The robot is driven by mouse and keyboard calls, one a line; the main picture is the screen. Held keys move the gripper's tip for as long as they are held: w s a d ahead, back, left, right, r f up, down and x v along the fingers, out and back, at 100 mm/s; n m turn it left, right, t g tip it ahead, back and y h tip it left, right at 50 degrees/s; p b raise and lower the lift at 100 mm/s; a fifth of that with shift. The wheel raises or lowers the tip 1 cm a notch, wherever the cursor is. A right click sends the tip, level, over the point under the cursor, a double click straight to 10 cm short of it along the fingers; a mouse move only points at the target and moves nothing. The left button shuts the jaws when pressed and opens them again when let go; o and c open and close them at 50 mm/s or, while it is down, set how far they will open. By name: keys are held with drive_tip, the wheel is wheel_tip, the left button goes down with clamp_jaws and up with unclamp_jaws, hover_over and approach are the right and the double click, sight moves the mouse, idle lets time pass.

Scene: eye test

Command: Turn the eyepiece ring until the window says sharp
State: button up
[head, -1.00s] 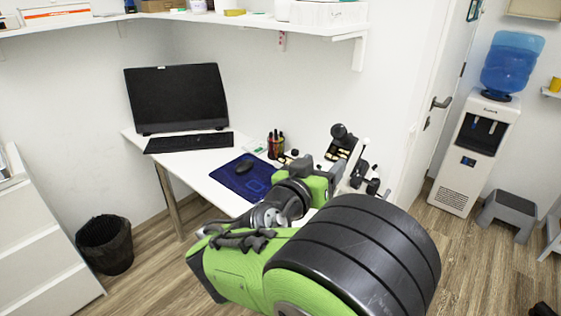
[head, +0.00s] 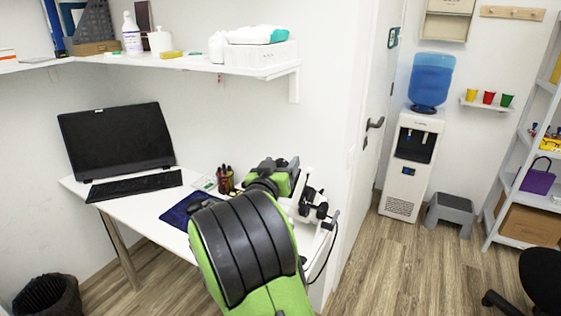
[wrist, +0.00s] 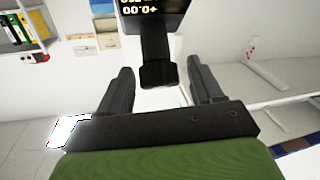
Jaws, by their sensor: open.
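In the wrist view, a dark eyepiece part with a flared end (wrist: 158,72) stands between the fingers of my gripper (wrist: 160,68). The fingers are apart, with a gap on each side of it. Above it is a black display window (wrist: 160,10) with pale characters that look upside down; the top edge cuts it off, and I cannot read the word sharp. In the head view, the white instrument with black knobs (head: 312,207) stands at the desk's right end. My arm and green gripper body hide its upper part and the fingers there.
The white desk (head: 150,208) holds a monitor (head: 115,140), a keyboard (head: 134,186), a dark blue mat (head: 180,212) and a pen cup (head: 225,181). A wall shelf (head: 180,65) hangs above. A water cooler (head: 412,165) and grey step stool (head: 450,212) stand right. Floor between is clear.

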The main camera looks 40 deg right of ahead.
drive_tip(key=shift+w+d, duration=0.1)
drive_tip(key=shift+d, duration=0.05)
drive_tip(key=c, duration=1)
